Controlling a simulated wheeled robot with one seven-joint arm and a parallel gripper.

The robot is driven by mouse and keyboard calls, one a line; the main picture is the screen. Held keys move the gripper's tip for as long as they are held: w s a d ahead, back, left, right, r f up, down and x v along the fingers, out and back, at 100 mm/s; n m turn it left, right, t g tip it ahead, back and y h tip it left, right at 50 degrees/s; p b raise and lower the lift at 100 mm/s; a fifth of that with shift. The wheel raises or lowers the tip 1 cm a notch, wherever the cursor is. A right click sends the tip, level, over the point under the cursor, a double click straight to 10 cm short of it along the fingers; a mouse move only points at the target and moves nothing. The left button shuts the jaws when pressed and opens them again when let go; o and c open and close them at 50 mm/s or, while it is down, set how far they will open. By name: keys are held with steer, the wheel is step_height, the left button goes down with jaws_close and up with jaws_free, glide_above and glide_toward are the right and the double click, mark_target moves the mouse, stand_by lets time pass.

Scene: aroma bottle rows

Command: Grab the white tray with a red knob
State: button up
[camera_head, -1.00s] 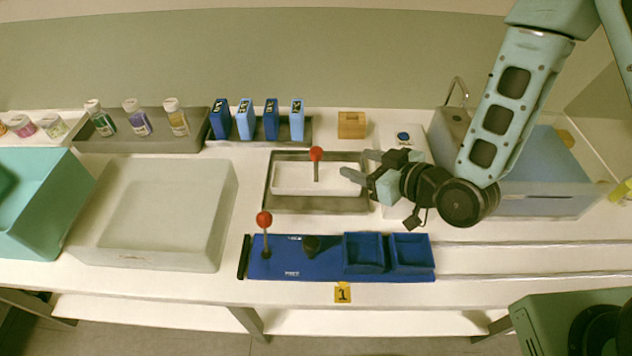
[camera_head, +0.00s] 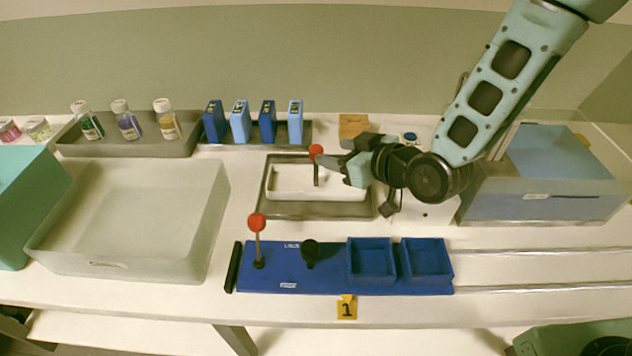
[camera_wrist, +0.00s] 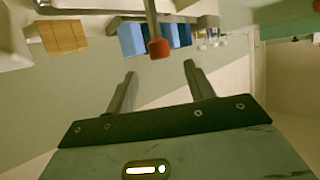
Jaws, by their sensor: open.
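The white tray (camera_head: 290,184) with a red knob (camera_head: 316,151) on an upright post sits inside a grey holder (camera_head: 268,207) near the middle of the table. In the wrist view the red knob (camera_wrist: 159,48) shows beyond the fingertips, near the middle. My gripper (camera_head: 325,163) is open and comes in from the right, with its fingers close beside the knob in the head view. In the wrist view my gripper (camera_wrist: 160,70) has an empty gap between its fingers. I cannot tell whether a finger touches the post.
A blue base (camera_head: 325,262) with another red knob (camera_head: 257,222) stands in front. Blue boxes (camera_head: 240,122) and bottles (camera_head: 126,122) line the back. A large pale bin (camera_head: 130,215) is at left, a wooden block (camera_head: 353,126) behind my gripper, and a blue-lidded box (camera_head: 545,185) at right.

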mark_target(316, 168)
steer(key=p+x, duration=0.2)
steer(key=x, duration=0.7)
steer(key=shift+f, duration=0.15)
jaws_close()
